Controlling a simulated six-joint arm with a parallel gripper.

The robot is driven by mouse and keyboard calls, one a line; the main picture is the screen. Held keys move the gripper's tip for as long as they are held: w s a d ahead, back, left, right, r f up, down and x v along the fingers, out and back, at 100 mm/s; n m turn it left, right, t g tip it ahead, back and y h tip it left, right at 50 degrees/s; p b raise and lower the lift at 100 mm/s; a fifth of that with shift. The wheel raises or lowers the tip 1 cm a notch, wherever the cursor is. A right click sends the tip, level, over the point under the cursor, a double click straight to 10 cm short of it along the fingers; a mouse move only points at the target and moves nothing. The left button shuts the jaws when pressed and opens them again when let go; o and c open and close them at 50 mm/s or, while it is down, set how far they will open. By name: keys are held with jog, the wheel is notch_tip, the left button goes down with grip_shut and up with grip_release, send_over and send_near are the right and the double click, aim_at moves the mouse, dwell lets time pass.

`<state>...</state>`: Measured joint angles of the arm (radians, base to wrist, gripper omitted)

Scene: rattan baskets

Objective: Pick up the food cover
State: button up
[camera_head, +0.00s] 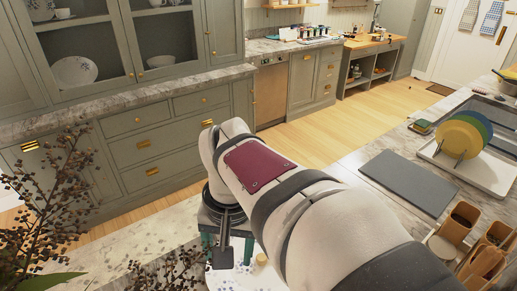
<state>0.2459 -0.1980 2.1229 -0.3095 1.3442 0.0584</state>
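My gripper (227,245) points down over the near pale stone counter (150,240), at the bottom centre. Two dark teal finger parts show apart on either side, so it looks open. A dark flat paddle-like part (222,258) hangs in front of it; I cannot tell whether it belongs to my gripper. Below lies a white surface with blue marks (222,279), partly hidden by my arm. I cannot make out a food cover; it may be hidden behind my arm or outside the view.
A branch with dark berries (45,185) stands at the left. On the right counter are a grey board (408,182), a rack with coloured plates (458,140) and wooden holders (459,222). A small tan round object (261,259) is right of my gripper.

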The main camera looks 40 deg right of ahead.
jog(key=w+d+r+m+h, duration=0.1)
jog(key=w+d+m+h, duration=0.1)
jog(key=w+d, duration=0.8)
jog(key=m+h, duration=0.3)
jog(key=m, duration=0.2)
send_near(338, 179)
jog(key=x, duration=0.8)
jog(key=shift+s+a+f, duration=0.2)
jog(key=shift+s+a, duration=0.05)
jog(key=shift+s, duration=0.1)
grip_shut()
jog(key=shift+r, duration=0.1)
